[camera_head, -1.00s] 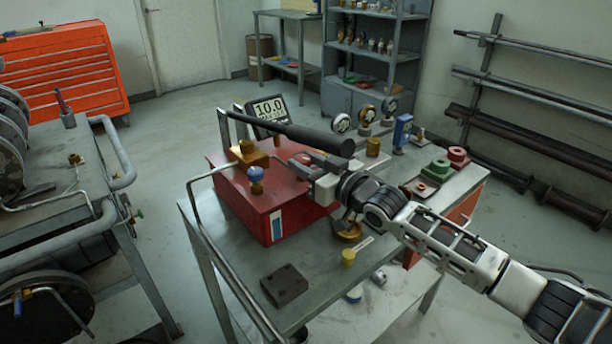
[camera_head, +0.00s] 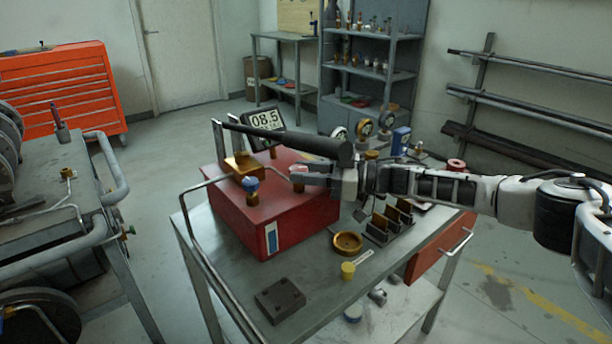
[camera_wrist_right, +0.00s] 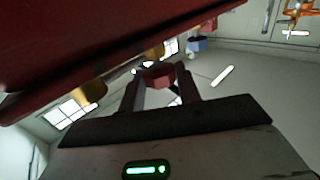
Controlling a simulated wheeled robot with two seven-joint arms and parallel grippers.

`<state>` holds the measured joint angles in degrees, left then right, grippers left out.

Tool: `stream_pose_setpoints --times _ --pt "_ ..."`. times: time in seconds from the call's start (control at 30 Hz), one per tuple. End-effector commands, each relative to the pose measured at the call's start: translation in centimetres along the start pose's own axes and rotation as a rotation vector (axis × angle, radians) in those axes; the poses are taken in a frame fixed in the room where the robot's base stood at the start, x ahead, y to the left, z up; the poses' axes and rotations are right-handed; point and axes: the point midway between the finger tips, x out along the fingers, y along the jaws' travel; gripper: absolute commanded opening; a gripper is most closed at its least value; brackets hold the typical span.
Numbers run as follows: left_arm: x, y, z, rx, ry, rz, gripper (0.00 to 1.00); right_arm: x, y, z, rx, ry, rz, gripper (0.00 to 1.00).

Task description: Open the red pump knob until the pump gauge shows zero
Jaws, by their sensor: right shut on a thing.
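The red pump (camera_head: 240,212) is a box on the metal cart, with a black handle bar (camera_head: 295,140) above it. The pump gauge (camera_head: 264,122) at its back reads about 08.5. The red knob (camera_head: 299,170) sits at the pump's right front area. My right gripper (camera_head: 300,174) reaches in from the right, under the handle bar, and is shut on the knob. In the right wrist view the red knob (camera_wrist_right: 158,76) is between the two fingers (camera_wrist_right: 160,82). A blue knob (camera_head: 251,186) stands on the pump to the left. My left gripper is not in view.
The cart top (camera_head: 330,280) holds a brass ring (camera_head: 347,243), a yellow cap (camera_head: 348,271), a dark block (camera_head: 280,299) and a dark slotted holder (camera_head: 390,222). Round gauges (camera_head: 364,126) stand behind. Another cart (camera_head: 50,220) is at left.

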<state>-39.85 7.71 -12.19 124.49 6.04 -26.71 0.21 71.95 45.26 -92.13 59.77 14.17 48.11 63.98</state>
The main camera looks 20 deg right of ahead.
Motion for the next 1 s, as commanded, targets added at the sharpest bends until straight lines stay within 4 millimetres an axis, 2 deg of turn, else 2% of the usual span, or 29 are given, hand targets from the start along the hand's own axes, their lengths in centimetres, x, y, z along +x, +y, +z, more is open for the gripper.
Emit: stream_pose_setpoints --times 0.07,0.43,0.97,1.0 --pt "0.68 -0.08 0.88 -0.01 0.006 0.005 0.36 0.08 0.35 0.26 -0.005 0.006 -0.049 0.1" --pt "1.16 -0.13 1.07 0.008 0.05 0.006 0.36 0.13 0.45 -0.03 -0.002 0.009 -0.207 0.11" --pt "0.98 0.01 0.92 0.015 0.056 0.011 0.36 0.15 0.44 -0.35 0.0 0.011 -0.232 0.11" --pt "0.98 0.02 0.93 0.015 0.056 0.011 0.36 0.15 0.44 -0.36 0.0 0.012 -0.232 0.36"
